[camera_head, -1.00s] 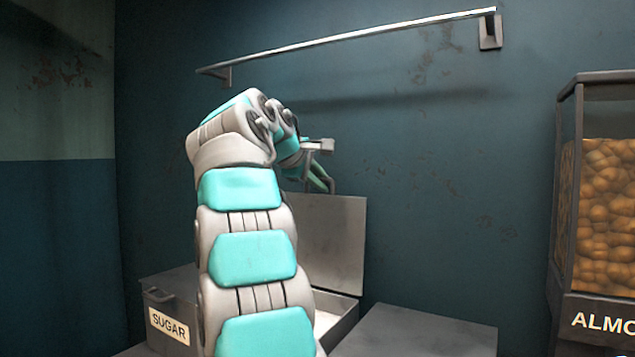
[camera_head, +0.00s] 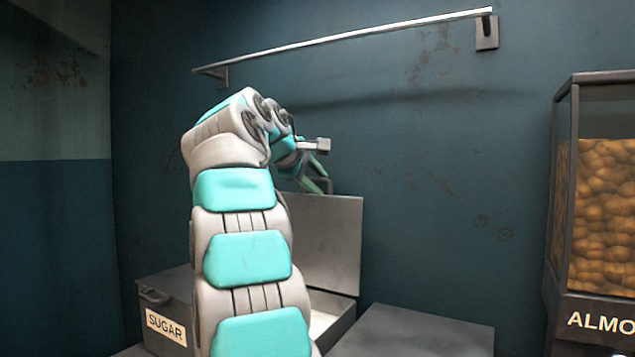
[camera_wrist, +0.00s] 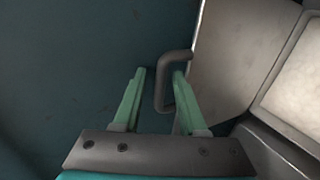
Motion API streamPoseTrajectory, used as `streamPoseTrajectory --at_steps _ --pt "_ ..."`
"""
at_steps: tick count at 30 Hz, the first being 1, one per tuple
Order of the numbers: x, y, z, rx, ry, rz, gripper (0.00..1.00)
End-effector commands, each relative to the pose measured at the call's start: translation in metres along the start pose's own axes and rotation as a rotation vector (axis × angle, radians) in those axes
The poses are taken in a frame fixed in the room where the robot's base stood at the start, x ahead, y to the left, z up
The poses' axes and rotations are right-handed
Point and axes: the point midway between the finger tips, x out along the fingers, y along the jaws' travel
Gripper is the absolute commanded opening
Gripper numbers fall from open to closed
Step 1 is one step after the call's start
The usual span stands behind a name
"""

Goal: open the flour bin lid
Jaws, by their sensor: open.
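A grey lid (camera_head: 330,235) stands raised against the wall behind an open bin (camera_head: 335,325) with pale contents. My arm hides that bin's front, so I cannot read its label. In the wrist view the lid (camera_wrist: 235,55) is at upper right, with its grey handle (camera_wrist: 161,88) on its left edge. My gripper (camera_wrist: 159,73) is open. The handle's bar appears between its green fingers, and the right finger overlaps the handle loop. I cannot tell whether they touch. In the head view my gripper (camera_head: 318,172) is at the lid's top edge.
A bin labelled SUGAR (camera_head: 165,327) stands at the left. A flat grey top (camera_head: 415,332) lies at the right. A glass-sided almond dispenser (camera_head: 605,210) stands at far right. A metal rail (camera_head: 345,38) runs along the wall above my arm.

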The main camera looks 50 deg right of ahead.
Motion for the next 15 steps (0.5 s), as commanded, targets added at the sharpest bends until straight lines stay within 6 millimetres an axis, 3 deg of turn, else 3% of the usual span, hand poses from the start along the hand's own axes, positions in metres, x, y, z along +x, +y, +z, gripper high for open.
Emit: streamPoseTrajectory --at_steps 5,12,15 --pt "-0.014 0.001 0.0 0.001 0.001 0.002 0.45" --pt "-0.054 0.001 0.0 0.002 0.002 0.005 0.45" --pt "-0.062 0.001 0.0 0.002 -0.001 0.003 0.45"
